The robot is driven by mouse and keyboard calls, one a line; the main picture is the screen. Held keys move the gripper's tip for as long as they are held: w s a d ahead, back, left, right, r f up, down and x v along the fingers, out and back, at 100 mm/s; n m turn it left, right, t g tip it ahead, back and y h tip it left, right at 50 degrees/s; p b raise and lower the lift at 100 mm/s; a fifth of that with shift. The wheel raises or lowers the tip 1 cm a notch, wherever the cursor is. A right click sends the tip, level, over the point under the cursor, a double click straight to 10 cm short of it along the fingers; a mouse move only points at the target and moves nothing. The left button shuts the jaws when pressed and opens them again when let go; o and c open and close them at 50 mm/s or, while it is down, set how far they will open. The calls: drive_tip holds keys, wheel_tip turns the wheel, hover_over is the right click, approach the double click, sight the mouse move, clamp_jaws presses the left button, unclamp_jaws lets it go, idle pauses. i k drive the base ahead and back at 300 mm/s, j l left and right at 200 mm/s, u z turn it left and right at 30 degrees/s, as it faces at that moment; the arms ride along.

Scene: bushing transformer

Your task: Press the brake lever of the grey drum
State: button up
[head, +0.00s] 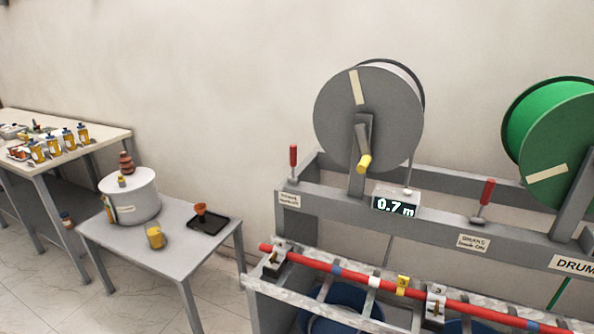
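The grey drum (390,130) stands on a grey frame (340,205), with a strip of tape on its face and a crank with a yellow handle (364,163). A red-handled lever (293,157) stands about upright left of the drum, above a small label (289,199). A second red-handled lever (486,192) stands to the right, between the grey and green drums, leaning slightly right. A label (473,242) that seems to read "BRAKE" is below it. Which lever serves the grey drum is not certain from this view. My gripper is not in view.
A display (396,204) reads 0.7 m. The green drum (560,140) is at the right. A red cable (335,268) runs across the front rack. A low table (185,262) with a white pot (130,199) and a workbench (100,143) with bottles stand left. Floor shows at lower left.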

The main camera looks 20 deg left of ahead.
sight(292, 147)
drive_tip(key=i+j, duration=0.15)
drive_tip(key=j, duration=0.25)
drive_tip(key=i+j, duration=0.15)
drive_tip(key=j, duration=0.25)
drive_tip(key=i+j, duration=0.15)
drive_tip(key=j, duration=0.2)
drive_tip(key=i+j, duration=0.15)
drive_tip(key=j, duration=0.25)
drive_tip(key=i+j, duration=0.15)
drive_tip(key=j, duration=0.25)
drive_tip(key=i+j, duration=0.15)
drive_tip(key=j, duration=0.25)
